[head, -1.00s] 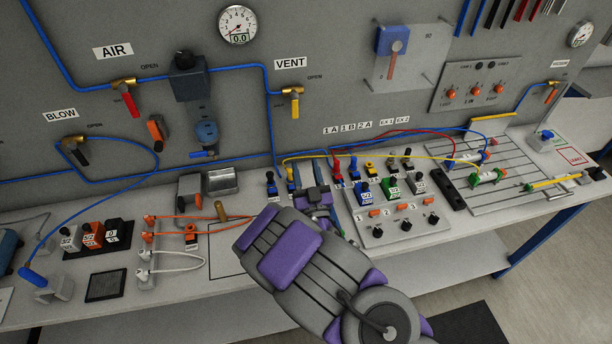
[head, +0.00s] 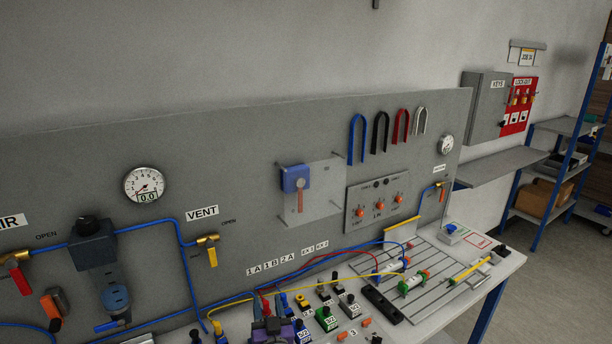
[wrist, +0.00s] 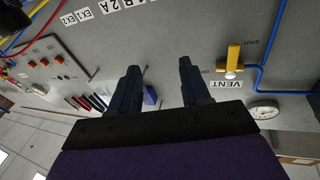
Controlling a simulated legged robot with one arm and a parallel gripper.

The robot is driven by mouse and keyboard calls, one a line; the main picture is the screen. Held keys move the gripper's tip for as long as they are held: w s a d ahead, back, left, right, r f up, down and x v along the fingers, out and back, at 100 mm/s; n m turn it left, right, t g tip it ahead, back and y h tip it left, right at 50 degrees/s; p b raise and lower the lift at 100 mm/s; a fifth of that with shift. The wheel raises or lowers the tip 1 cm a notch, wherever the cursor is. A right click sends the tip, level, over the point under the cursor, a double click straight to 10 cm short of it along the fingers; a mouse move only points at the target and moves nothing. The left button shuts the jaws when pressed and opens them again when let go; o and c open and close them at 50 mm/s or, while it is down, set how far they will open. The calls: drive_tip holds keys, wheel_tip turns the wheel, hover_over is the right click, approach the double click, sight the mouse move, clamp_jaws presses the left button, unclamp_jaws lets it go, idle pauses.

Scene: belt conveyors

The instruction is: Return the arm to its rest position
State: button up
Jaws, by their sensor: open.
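My gripper (wrist: 159,70) shows in the wrist view with its two dark fingers apart. Nothing is held between them. The fingers face the grey panel, which appears upside down there, with the yellow-handled vent valve (wrist: 233,60) to their right. In the head view only a small purple and grey part of my arm shows at the bottom edge, in front of the bench. The rest of the arm is out of that view.
The grey panel (head: 250,150) carries a pressure gauge (head: 144,184), a clear guard plate (head: 318,200) and blue tubes. Valve blocks and cables crowd the bench below. A slotted plate (head: 440,265) lies at right. A grey shelf (head: 500,167) juts out beyond the panel.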

drive_tip(key=w+d+m+g+h, duration=0.1)
drive_tip(key=d+m+g+h, duration=0.3)
drive_tip(key=d, duration=0.6)
drive_tip(key=s+d+g+h, duration=0.2)
drive_tip(key=s+d+g, duration=0.3)
drive_tip(key=s+d, duration=0.2)
drive_tip(key=s+d+r+g, duration=0.2)
drive_tip(key=s+r+g, duration=0.1)
drive_tip(key=s, duration=0.9)
drive_tip(key=s+d+r+n+g, duration=0.1)
drive_tip(key=s+d+r+g, duration=0.1)
drive_tip(key=s, duration=1)
drive_tip(key=s+d+r+n+g+y, duration=0.1)
drive_tip(key=s+d+r+g, duration=0.2)
drive_tip(key=s, duration=0.9)
drive_tip(key=d+g, duration=0.1)
drive_tip(key=g, duration=0.2)
drive_tip(key=shift+s+d+r+g, duration=0.2)
drive_tip(key=shift+s+r+g, duration=0.1)
drive_tip(key=shift+s+r, duration=0.1)
drive_tip(key=shift+a, duration=0.15)
